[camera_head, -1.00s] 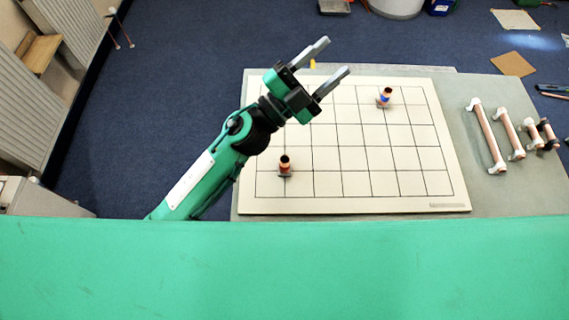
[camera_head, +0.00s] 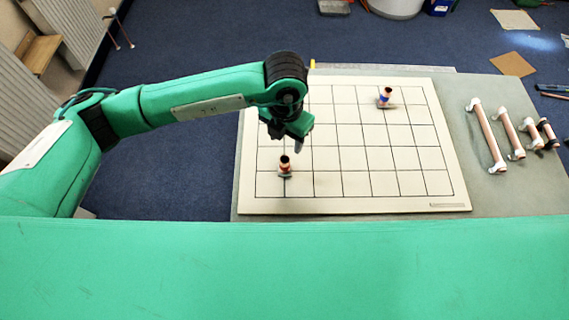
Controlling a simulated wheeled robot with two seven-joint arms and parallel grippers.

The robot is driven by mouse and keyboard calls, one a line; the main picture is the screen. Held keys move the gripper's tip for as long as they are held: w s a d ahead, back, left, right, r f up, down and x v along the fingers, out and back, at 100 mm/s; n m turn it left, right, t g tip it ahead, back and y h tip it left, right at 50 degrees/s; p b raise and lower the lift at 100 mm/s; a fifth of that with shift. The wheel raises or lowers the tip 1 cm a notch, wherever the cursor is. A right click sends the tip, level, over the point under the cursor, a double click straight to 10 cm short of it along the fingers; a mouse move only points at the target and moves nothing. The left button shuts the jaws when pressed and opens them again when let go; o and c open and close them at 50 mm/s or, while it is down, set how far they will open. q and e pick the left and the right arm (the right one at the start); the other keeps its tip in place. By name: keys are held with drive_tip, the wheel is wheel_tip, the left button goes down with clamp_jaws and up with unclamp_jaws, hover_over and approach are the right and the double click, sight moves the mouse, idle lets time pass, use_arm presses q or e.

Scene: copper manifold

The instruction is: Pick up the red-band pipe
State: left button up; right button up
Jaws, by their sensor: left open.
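A short upright copper piece with a reddish band (camera_head: 285,165) stands on a small grey base in the lower left of the gridded board (camera_head: 330,206). A similar upright piece with a blue band (camera_head: 385,97) stands toward the upper right of the board. My left gripper (camera_head: 299,146) is open and points down over the board's left side, just above and right of the reddish-banded piece in the picture, apart from it. Its fingers are mostly seen end-on. My right gripper is out of view.
Several copper pipes lie on white holders on the grey table to the right, including a long one (camera_head: 487,137) and a shorter one (camera_head: 511,134); no red band is clear on them. A green surface (camera_head: 300,270) fills the front.

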sight(285, 160)
use_arm(q)
wheel_tip(285, 160, down, 8)
drive_tip(key=shift+a+f+p, duration=0.1)
drive_tip(key=shift+f+p, duration=0.05)
drive_tip(key=shift+p, duration=0.95)
drive_tip(key=shift+f, duration=0.2)
wheel_tip(285, 160, down, 4)
drive_tip(key=p, duration=0.2)
drive_tip(key=shift+f+p, duration=0.1)
drive_tip(key=shift+p, duration=0.2)
drive_tip(key=shift+f, duration=0.3)
clamp_jaws()
